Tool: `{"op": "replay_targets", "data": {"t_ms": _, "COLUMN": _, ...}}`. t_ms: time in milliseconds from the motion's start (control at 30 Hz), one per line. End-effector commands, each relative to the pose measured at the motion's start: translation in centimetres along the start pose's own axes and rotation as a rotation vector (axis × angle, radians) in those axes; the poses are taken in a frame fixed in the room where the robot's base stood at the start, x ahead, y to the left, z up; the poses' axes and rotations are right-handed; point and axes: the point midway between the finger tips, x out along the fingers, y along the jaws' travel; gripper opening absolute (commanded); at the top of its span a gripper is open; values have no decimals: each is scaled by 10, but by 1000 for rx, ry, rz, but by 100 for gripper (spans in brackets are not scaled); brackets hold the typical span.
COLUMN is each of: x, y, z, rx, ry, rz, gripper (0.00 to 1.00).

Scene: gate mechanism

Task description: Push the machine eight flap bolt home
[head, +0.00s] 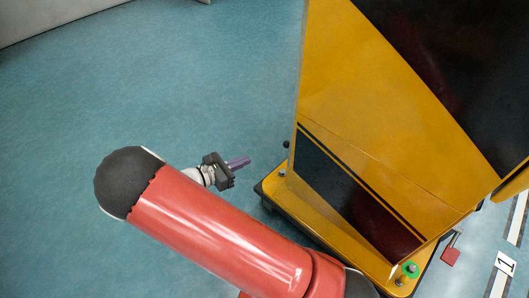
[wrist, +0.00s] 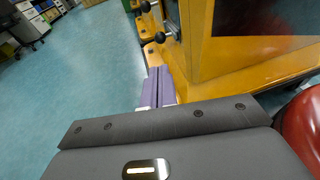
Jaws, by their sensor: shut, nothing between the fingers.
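A yellow machine (head: 370,110) with dark panels stands at the right of the head view. It also shows at the top right of the wrist view (wrist: 212,60). A black ball knob (wrist: 160,37) on a metal stem sticks out from its side in the wrist view, with a second black knob (wrist: 145,6) beyond it. One small dark knob (head: 286,144) shows at the machine's left edge in the head view. I cannot tell which knob belongs to the flap bolt. My gripper (head: 248,161) is shut and empty, its purple fingers (wrist: 160,70) together, apart from the machine's left side.
The machine's yellow base (head: 345,240) juts out low at the front, with a green-ringed knob (head: 410,269) on its corner. A red tag (head: 450,256) and a floor marker with a 1 (head: 505,263) are at right. Blue floor (head: 130,75) is clear at left.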

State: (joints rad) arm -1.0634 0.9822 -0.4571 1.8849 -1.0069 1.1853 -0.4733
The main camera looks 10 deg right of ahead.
Motion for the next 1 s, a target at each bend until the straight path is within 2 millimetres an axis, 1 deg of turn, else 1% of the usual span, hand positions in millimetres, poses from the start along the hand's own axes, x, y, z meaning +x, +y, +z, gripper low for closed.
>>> {"op": "replay_targets", "data": {"t_ms": 167, "x": 26, "y": -1, "z": 0, "rx": -1, "ry": -3, "rz": -5, "gripper": 0}}
{"op": "replay_targets", "data": {"t_ms": 400, "x": 79, "y": -1, "z": 0, "rx": -2, "ry": -2, "rz": -5, "gripper": 0}}
{"op": "replay_targets", "data": {"t_ms": 600, "x": 115, "y": -1, "z": 0, "rx": 0, "ry": -2, "rz": -4, "gripper": 0}}
{"op": "replay_targets", "data": {"t_ms": 700, "x": 126, "y": -1, "z": 0, "rx": -1, "ry": 0, "rz": -2, "gripper": 0}}
{"op": "replay_targets", "data": {"t_ms": 800, "x": 133, "y": -1, "z": 0, "rx": 0, "ry": -1, "rz": -2, "gripper": 0}}
{"op": "replay_targets", "data": {"t_ms": 1000, "x": 136, "y": 0, "z": 0, "rx": 0, "ry": 0, "rz": -1, "gripper": 0}}
